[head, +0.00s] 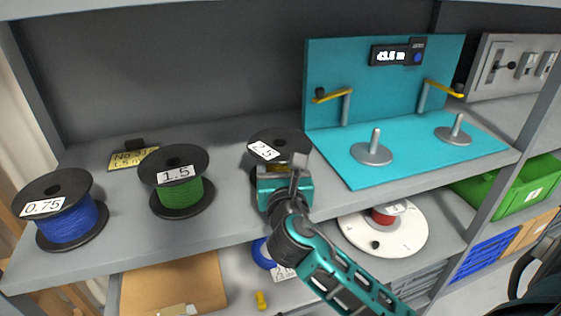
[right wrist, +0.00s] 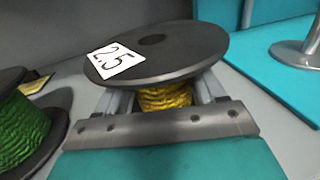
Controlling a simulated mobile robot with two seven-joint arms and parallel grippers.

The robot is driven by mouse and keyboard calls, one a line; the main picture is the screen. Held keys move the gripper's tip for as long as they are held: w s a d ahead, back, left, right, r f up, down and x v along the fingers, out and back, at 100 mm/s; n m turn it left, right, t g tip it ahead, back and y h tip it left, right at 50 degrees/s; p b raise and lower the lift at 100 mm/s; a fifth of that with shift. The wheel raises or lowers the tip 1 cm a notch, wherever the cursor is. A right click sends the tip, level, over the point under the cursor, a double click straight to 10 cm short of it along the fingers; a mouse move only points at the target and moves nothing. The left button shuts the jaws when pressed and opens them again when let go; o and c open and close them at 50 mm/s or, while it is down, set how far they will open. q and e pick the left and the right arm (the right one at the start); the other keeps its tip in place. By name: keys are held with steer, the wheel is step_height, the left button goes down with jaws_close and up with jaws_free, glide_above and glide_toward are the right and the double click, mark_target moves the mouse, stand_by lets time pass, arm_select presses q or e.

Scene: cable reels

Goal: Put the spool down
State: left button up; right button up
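The spool marked 2.5 (head: 279,143), with black flanges and yellow cable, stands upright at the shelf's front middle. In the right wrist view the spool (right wrist: 160,52) fills the upper middle, its top flange nearly level. My right gripper (head: 285,176) reaches it from the front. In the right wrist view its fingers lie on both sides of the yellow core (right wrist: 165,97), under the top flange, with no clear gap. The lower flange is mostly hidden by the gripper, so contact with the shelf (head: 228,205) is hard to tell. My left gripper is not in view.
A green spool marked 1.5 (head: 176,180) and a blue spool marked 0.75 (head: 65,209) stand to the left. A yellow tag (head: 131,157) lies behind. At right, a teal station (head: 335,160) has two upright pegs on discs. A white disc (head: 408,237) is on the lower shelf.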

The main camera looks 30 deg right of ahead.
steer(key=o, duration=0.4)
steer(key=shift+r, duration=0.55)
steer(key=v, duration=1.2)
steer(key=shift+r, duration=0.15)
steer(key=shift+s, duration=0.1)
